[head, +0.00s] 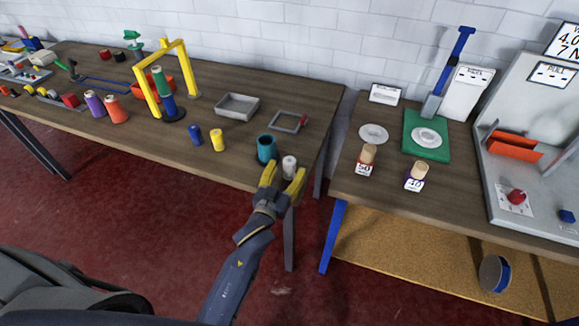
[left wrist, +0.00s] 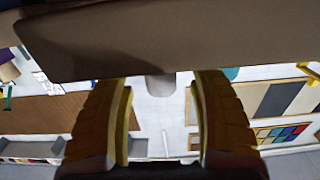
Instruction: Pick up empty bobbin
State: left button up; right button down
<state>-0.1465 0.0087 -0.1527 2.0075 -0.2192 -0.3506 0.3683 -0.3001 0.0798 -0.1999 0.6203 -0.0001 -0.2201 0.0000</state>
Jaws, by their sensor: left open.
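A small white bobbin (head: 289,165) stands upright near the front right corner of the long wooden table, beside a teal cup (head: 266,149). My left gripper (head: 284,174) is open at the table's front edge, its yellow fingers pointing at the bobbin. In the head view the bobbin shows between the two fingertips. The left wrist view is upside down; there the pale bobbin (left wrist: 160,88) shows in the gap between the open fingers (left wrist: 162,98), with clear space on both sides. I cannot tell whether the fingertips reach past it. My right gripper is not in view.
A yellow gantry (head: 183,70) stands farther left. A gap separates this table from the right table (head: 385,205).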

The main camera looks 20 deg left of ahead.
pick_arm(q)
jog(key=shift+w+d, duration=0.1)
jog(key=shift+w, duration=1.1)
jog(key=shift+c, duration=0.3)
jog(key=c, duration=1)
